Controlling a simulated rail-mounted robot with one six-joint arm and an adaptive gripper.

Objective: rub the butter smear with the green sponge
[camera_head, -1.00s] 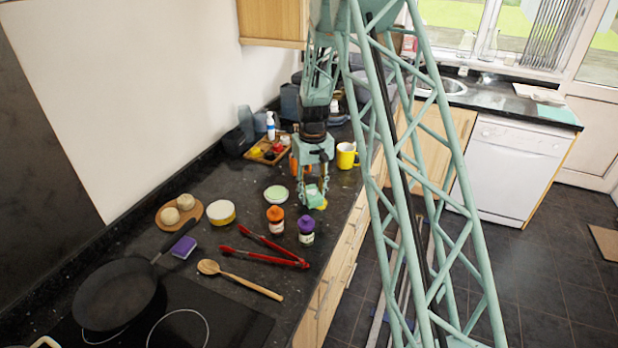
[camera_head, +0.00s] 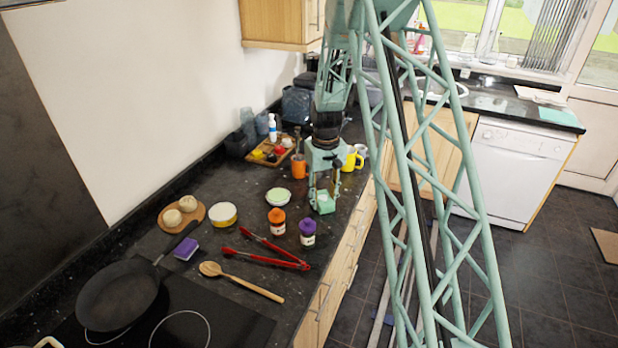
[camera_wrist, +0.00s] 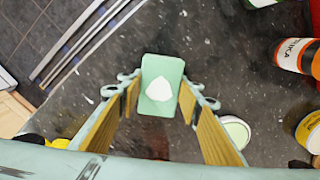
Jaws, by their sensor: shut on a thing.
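My gripper (camera_head: 323,194) is low over the dark granite counter near its front edge. It is shut on the green sponge (camera_head: 325,204). In the wrist view the sponge (camera_wrist: 160,70) lies flat between the two fingers, a pale green block with a white patch on its top. The sponge looks at or very near the counter surface; whether it touches is hard to tell. I cannot make out the butter smear in either current view; the sponge or gripper may hide it.
An orange-capped bottle (camera_head: 277,221) and a purple-capped bottle (camera_head: 307,233) stand nearby. A small green-topped dish (camera_head: 278,196) is to the left. An orange cup (camera_head: 299,167) and yellow mug (camera_head: 351,161) stand behind. Red tongs (camera_head: 265,255) lie in front.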

